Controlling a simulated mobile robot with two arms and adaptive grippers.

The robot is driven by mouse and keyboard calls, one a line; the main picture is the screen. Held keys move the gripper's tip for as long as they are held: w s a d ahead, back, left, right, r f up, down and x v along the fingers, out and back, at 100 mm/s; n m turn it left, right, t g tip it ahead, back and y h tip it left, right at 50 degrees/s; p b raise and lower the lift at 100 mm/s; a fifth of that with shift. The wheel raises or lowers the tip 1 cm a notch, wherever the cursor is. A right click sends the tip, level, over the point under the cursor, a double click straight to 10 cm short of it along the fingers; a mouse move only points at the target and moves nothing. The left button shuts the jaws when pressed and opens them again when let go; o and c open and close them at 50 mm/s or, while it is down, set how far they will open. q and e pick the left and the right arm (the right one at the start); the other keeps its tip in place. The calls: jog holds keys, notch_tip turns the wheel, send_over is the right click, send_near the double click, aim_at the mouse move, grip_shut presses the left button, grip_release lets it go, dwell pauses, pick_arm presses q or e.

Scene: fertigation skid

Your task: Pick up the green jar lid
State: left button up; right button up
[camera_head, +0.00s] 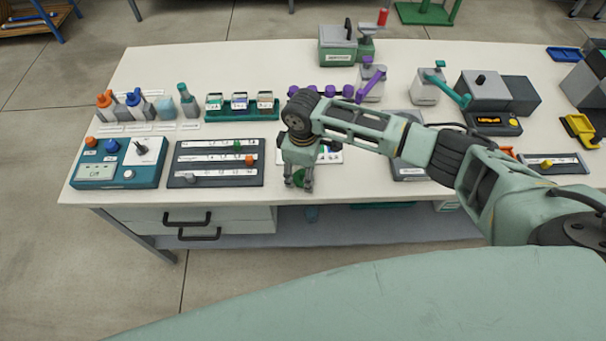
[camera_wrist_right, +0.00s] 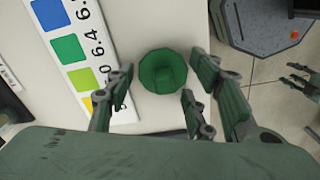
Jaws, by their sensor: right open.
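In the head view the right gripper (camera_head: 299,184) points down at the bench front. Grey-green finger-like parts (camera_wrist_right: 302,78) at the wrist view's right edge look like my left gripper; their opening is unclear.
A colour chart (camera_wrist_right: 75,48) lies just left of the lid in the wrist view. A dark slider panel (camera_head: 215,163) and a teal control box (camera_head: 118,163) stand left of the gripper. A purple-handled valve (camera_head: 371,80) stands behind my right arm.

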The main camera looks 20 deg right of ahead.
aim_at(302, 170)
jog(key=shift+f, duration=0.25)
jog(key=c, duration=0.7)
jog(key=shift+r, duration=0.1)
jog(key=shift+r, duration=0.5)
notch_tip(302, 170, up, 3)
jog(key=shift+w+f+b, duration=0.1)
jog(key=shift+b, duration=0.5)
jog(key=s+d+r, duration=0.1)
jog(key=s+r, duration=0.2)
jog(key=s+d+r+p, duration=0.1)
jog(key=s+d+r, duration=0.1)
jog(key=s+r, duration=0.1)
jog(key=s+d+r+p, duration=0.1)
jog(key=s+d+r, duration=0.1)
jog(key=s+r, duration=0.1)
jog(key=shift+s, duration=0.9)
